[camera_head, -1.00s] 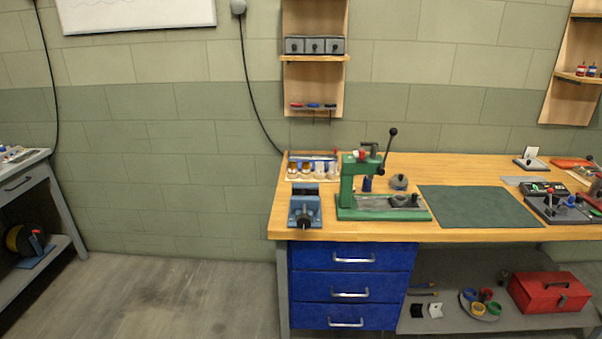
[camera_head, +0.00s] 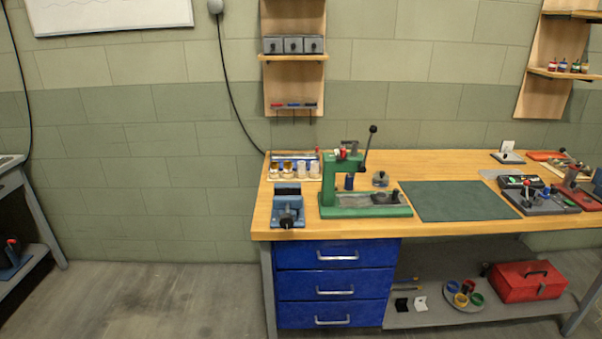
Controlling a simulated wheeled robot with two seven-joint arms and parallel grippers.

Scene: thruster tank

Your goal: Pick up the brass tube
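I cannot clearly pick out the brass tube. A thin yellowish rod-like item (camera_head: 406,289) lies on the grey lower shelf of the workbench, beside the blue drawers; it is too small to tell if it is the tube. A shallow wooden rack (camera_head: 294,173) at the back left of the bench top holds several small parts, some amber or brass-coloured, also too small to identify. Neither of my grippers shows in the head view.
The wooden workbench (camera_head: 451,164) carries a blue vise (camera_head: 288,210), a green press (camera_head: 362,206) and a bare dark green mat (camera_head: 455,201). A red toolbox (camera_head: 526,283) and a round tray (camera_head: 465,301) stand on the lower shelf. Open floor (camera_head: 165,300) lies left of the bench.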

